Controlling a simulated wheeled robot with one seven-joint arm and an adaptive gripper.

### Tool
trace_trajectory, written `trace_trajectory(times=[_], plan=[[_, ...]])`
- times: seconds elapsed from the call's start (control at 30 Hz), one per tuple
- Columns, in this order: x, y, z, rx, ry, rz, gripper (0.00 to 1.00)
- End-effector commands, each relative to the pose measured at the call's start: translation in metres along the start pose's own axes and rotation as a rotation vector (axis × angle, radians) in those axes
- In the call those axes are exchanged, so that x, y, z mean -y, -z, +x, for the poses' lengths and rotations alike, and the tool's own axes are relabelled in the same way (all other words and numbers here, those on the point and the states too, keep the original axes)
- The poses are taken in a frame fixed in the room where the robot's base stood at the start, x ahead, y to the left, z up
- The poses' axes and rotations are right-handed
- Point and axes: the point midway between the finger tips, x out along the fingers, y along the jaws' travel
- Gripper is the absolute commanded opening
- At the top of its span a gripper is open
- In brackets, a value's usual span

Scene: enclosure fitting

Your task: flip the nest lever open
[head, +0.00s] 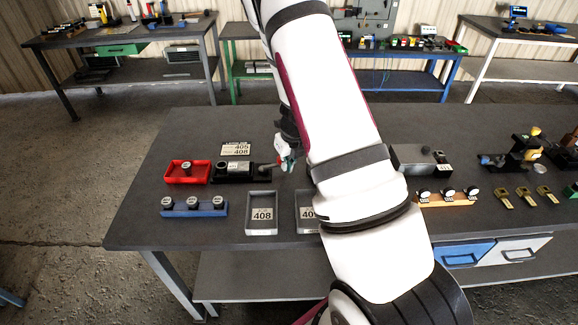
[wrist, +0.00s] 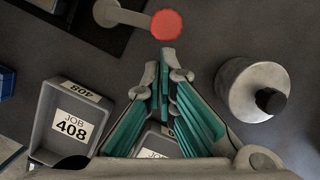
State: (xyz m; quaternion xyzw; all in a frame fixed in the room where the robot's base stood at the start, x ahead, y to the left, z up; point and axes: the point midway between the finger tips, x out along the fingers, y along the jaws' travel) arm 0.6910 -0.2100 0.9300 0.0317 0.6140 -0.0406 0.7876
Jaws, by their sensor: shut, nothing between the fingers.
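The nest (head: 232,172) is a dark block on the bench, left of my gripper in the head view. In the wrist view its dark base (wrist: 80,35) shows at the top left. The nest lever (wrist: 128,15) is a pale bar running from a round pivot to a red knob (wrist: 166,25). My gripper (wrist: 164,74) has teal-lined fingers. Its tips are together and empty, just below the red knob in the wrist view, with a small visible gap. In the head view my gripper (head: 287,163) is beside the nest's right end, where the lever is hard to make out.
A grey tray marked 408 (head: 262,228) and a second tray (head: 306,226) stand in front. A red bin (head: 186,180) and a blue rack (head: 194,212) are at left. A grey cylinder with a black knob (wrist: 250,88) stands right of my fingers. My arm hides the bench's middle.

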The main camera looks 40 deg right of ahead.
Motion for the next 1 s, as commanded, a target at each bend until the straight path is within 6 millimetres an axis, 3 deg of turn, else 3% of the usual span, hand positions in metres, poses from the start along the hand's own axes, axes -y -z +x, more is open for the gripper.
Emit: trace_trajectory(times=[1.0], plan=[[0.0075,-0.0071,0.0024,-0.001,-0.03,-0.12,0.0]])
